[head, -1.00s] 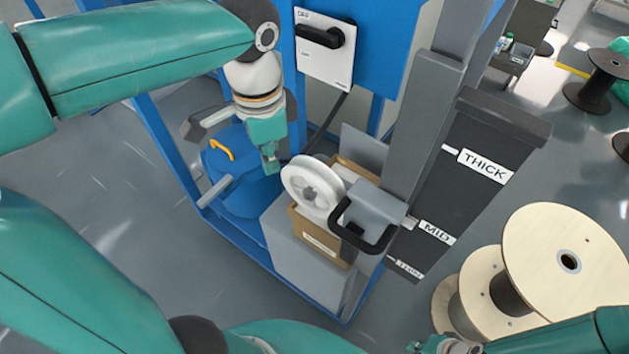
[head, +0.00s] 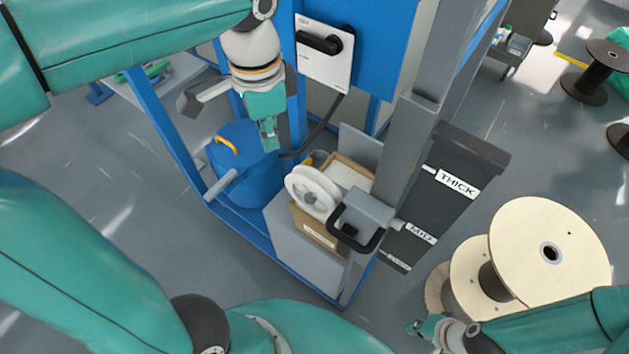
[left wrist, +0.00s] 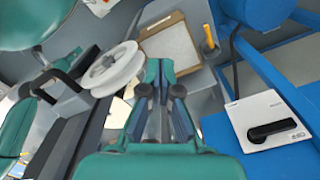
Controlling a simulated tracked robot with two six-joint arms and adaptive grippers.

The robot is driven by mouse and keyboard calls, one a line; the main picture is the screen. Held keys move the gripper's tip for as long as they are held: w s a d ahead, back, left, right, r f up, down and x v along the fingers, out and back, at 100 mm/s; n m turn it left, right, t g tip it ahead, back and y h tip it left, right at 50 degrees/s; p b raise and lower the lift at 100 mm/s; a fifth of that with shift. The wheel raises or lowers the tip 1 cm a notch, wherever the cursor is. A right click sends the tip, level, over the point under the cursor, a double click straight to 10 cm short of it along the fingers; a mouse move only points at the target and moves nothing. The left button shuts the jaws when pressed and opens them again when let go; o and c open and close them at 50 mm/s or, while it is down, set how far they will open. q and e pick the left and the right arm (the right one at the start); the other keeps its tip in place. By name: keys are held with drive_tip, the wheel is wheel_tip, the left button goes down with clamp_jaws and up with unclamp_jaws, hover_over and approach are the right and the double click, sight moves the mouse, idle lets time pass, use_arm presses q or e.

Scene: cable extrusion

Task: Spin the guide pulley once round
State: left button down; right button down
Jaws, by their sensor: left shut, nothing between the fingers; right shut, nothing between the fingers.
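The guide pulley (head: 313,191) is a white grooved wheel beside the grey bracket with a black handle (head: 354,236) on the grey post. It also shows in the left wrist view (left wrist: 112,68), left of the fingers. My left gripper (head: 270,140) is shut and empty, pointing down, up and to the left of the pulley in the head view and apart from it. In the left wrist view its fingers (left wrist: 163,80) are together. My right gripper (head: 420,327) is shut and empty at the lower right, near the wooden reels and far from the pulley.
A cardboard box (head: 315,232) sits behind and below the pulley. A blue drum (head: 250,180) with an orange handle stands left of it. A white switch panel (head: 324,52) hangs above. A board marked THICK and MID (head: 462,150) and wooden reels (head: 545,225) are at right.

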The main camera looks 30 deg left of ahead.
sight(298, 170)
use_arm(q)
drive_tip(key=shift+s+d, duration=0.2)
drive_tip(key=shift+d, duration=2.5)
drive_tip(key=shift+f, duration=0.35)
drive_tip(key=shift+f+b, duration=0.35)
drive_tip(key=a+f+b, duration=0.5)
drive_tip(key=f, duration=0.2)
drive_tip(key=shift+w, duration=0.2)
drive_tip(key=shift+a, duration=0.15)
